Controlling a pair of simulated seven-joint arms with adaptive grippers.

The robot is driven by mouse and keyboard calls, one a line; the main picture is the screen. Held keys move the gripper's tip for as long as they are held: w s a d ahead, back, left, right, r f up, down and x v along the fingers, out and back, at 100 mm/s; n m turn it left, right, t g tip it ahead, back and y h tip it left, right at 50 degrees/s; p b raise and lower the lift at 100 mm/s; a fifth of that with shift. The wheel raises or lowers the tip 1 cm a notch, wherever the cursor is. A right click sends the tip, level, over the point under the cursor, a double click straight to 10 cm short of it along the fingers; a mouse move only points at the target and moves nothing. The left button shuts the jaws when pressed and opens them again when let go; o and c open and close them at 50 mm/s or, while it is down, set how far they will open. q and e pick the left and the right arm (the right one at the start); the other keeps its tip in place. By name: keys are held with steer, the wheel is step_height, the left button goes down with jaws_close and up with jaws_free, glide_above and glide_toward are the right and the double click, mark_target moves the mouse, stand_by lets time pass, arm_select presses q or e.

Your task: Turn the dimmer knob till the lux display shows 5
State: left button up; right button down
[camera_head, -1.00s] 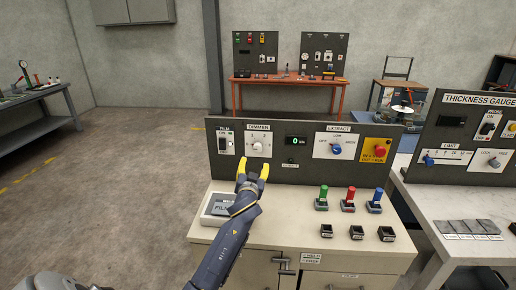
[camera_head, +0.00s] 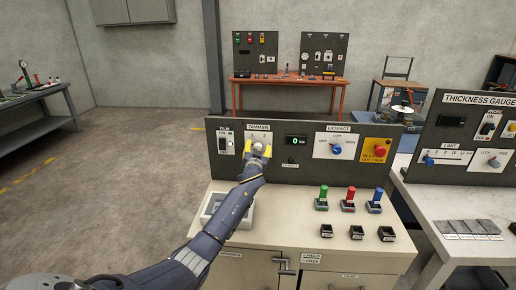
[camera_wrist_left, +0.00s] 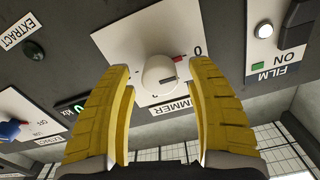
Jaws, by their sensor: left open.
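The white dimmer knob (camera_wrist_left: 159,74) is on its white plate in the left wrist view, with a red mark beside it near the 0. My left gripper (camera_head: 258,149) is at the dimmer plate (camera_head: 251,134) in the head view and partly covers the knob. In the left wrist view, the yellow fingers of my left gripper (camera_wrist_left: 157,87) are open on either side of the knob, with gaps between them and it. The lux display (camera_head: 296,141) reads a green 0. My right gripper is not in view.
Right of the display are the blue extract knob (camera_head: 337,149) and a red button on a yellow plate (camera_head: 376,151). The film switch (camera_head: 223,144) is to the left. Green, red and blue handled tools (camera_head: 348,200) stand on the bench top. A shallow tray (camera_head: 213,207) lies under my arm.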

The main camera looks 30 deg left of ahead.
arm_select(q)
steer(key=shift+w+a, duration=0.25)
steer(key=shift+w, duration=0.25)
steer(key=shift+o, duration=0.2)
jaws_close()
